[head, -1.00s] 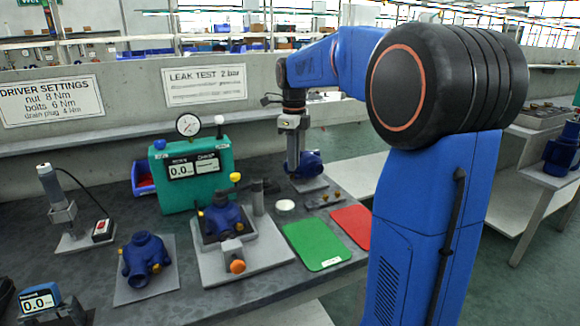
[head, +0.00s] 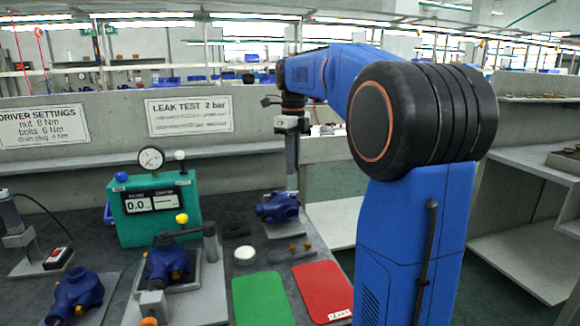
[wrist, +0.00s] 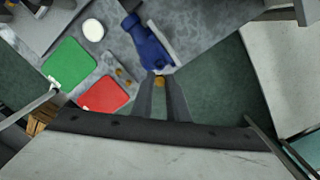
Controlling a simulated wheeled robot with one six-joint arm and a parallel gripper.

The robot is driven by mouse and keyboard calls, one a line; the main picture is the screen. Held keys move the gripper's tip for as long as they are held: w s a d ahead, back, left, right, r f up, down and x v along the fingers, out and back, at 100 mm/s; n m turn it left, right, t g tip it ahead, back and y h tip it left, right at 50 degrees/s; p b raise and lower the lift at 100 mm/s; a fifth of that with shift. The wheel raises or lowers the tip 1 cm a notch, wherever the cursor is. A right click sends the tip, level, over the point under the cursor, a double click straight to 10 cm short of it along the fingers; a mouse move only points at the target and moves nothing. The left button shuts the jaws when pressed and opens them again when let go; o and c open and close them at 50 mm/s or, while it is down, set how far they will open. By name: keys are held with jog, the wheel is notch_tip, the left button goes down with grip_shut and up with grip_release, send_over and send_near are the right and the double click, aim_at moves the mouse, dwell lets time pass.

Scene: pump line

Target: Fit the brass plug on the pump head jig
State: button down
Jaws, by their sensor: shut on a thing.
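The brass plug (wrist: 159,81) sits between the fingertips of my gripper (wrist: 160,88) in the wrist view. My gripper is shut on it. The gripper also shows in the head view (head: 292,180), pointing down from the arm. The blue pump head (head: 278,208) lies on a grey jig plate (head: 285,229) at the back right of the bench. In the wrist view the blue pump head (wrist: 150,42) is just beyond the fingertips. The plug looks apart from it, though the height gap is hard to tell. The plug's seat cannot be made out.
A small rack (head: 287,254) with brass pieces stands in front of the jig. A white disc (head: 245,253), green mat (head: 262,299) and red mat (head: 322,290) lie nearby. The green leak tester (head: 155,208) and a clamped blue pump (head: 167,265) are at left. The bench ends right of the red mat.

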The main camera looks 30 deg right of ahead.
aim_at(293, 194)
jog(key=shift+f, duration=3.15)
jog(key=shift+f, duration=0.25)
jog(key=c, duration=1.1)
grip_release()
jog(key=shift+o, duration=0.8)
jog(key=o, duration=0.4)
jog(key=shift+r, duration=4.5)
